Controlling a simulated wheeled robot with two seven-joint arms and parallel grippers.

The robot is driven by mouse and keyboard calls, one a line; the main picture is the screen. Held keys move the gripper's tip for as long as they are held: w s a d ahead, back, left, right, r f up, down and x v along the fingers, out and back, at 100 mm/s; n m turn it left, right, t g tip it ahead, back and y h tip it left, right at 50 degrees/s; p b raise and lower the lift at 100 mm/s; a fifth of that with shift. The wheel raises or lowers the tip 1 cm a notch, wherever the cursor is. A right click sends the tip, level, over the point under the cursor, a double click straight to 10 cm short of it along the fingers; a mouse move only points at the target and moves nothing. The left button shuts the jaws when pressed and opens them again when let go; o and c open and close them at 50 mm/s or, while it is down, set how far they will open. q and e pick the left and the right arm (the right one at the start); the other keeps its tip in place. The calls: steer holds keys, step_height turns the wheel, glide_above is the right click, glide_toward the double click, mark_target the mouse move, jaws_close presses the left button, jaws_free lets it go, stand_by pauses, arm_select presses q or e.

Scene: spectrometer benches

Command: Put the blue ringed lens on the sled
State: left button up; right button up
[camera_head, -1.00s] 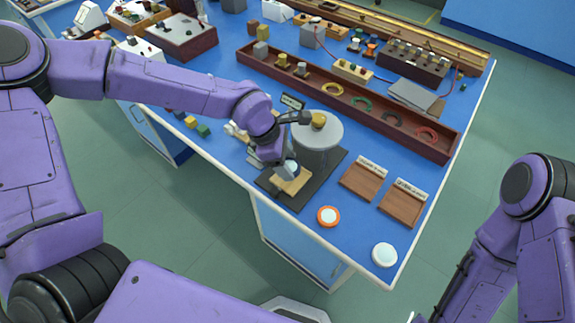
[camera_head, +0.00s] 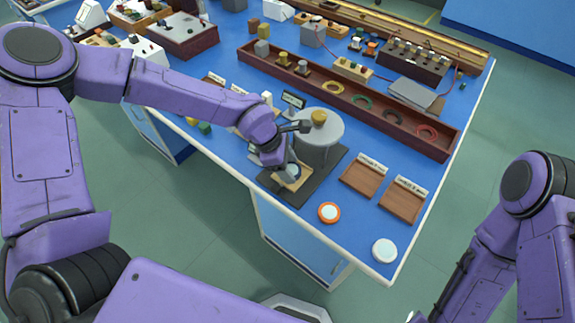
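A small pale disc (camera_head: 292,170), which looks like a lens, is at the tip of my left gripper (camera_head: 288,163). Its ring colour is too small to make out. It is over or on a tan, light-wood block (camera_head: 297,182) that looks like the sled, on a dark base (camera_head: 322,186) beside a grey round pedestal. I cannot tell whether the disc rests on the block. The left fingers are mostly hidden by the wrist, so their opening is unclear. My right arm hangs off the table at right, and its gripper is out of view.
An orange-ringed lens (camera_head: 329,212) and a white-rimmed disc (camera_head: 384,250) lie near the front edge. Two wooden trays (camera_head: 361,178) with labels sit right of the base. The grey pedestal (camera_head: 318,128) carries a yellow knob-like piece. A long brown rack (camera_head: 440,150) with coloured rings lies behind.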

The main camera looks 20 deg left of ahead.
arm_select(q)
steer(key=shift+o, duration=0.7)
steer(key=shift+s+a+f, duration=0.1)
steer(key=shift+s+f, duration=0.4)
steer(key=shift+f, duration=0.2)
steer(key=shift+r, duration=0.25)
steer(key=r, duration=0.1)
steer(key=a+r, duration=0.1)
steer(key=r, duration=0.3)
steer(key=shift+w+a, duration=0.15)
steer(key=shift+w, duration=0.25)
steer(key=w+v, duration=0.1)
steer(key=v, duration=0.6)
steer(key=shift+s+r, duration=0.4)
steer(key=shift+s, duration=0.15)
steer(key=shift+a, duration=0.2)
